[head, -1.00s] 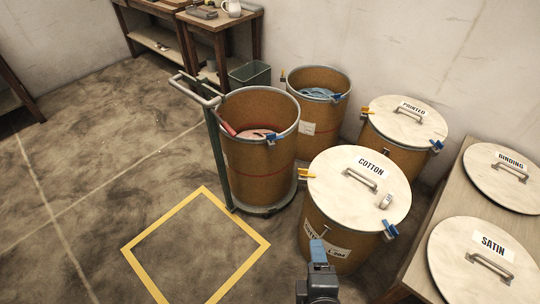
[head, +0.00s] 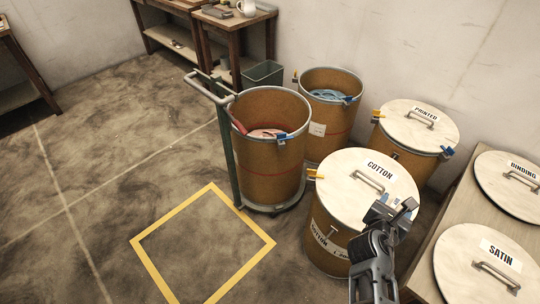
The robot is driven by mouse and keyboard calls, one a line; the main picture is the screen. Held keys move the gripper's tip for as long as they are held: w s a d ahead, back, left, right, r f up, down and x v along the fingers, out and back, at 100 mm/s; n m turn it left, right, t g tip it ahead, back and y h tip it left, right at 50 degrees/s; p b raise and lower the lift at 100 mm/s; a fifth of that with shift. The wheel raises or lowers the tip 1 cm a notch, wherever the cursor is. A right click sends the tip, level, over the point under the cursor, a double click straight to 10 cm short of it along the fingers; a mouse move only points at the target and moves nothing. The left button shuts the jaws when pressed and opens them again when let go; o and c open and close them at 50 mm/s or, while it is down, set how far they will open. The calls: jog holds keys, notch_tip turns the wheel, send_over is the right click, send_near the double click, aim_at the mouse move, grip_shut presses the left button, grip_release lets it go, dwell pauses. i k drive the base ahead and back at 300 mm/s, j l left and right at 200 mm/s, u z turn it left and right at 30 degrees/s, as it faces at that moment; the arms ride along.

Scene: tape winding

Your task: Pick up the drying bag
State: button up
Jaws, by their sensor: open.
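The small pale drying bag (head: 395,201) appears to lie on the right part of the COTTON drum's lid (head: 340,190), right of the lid handle. It is mostly hidden by my gripper, so its shape cannot be made out. My gripper (head: 393,208) is open over that part of the lid, its dark fingers spread around where the bag lies. I cannot tell whether the fingers touch the bag or the lid.
The lid handle (head: 368,182) stands left of my gripper. An open drum (head: 270,160) on a trolley, another open drum (head: 330,120) and the PRINTED drum (head: 418,125) stand behind. A bench with SATIN (head: 470,255) and BINDING (head: 510,190) lids is at right. Floor at left is clear.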

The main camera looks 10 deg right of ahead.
aim_at(396, 201)
jog(key=z, duration=0.7)
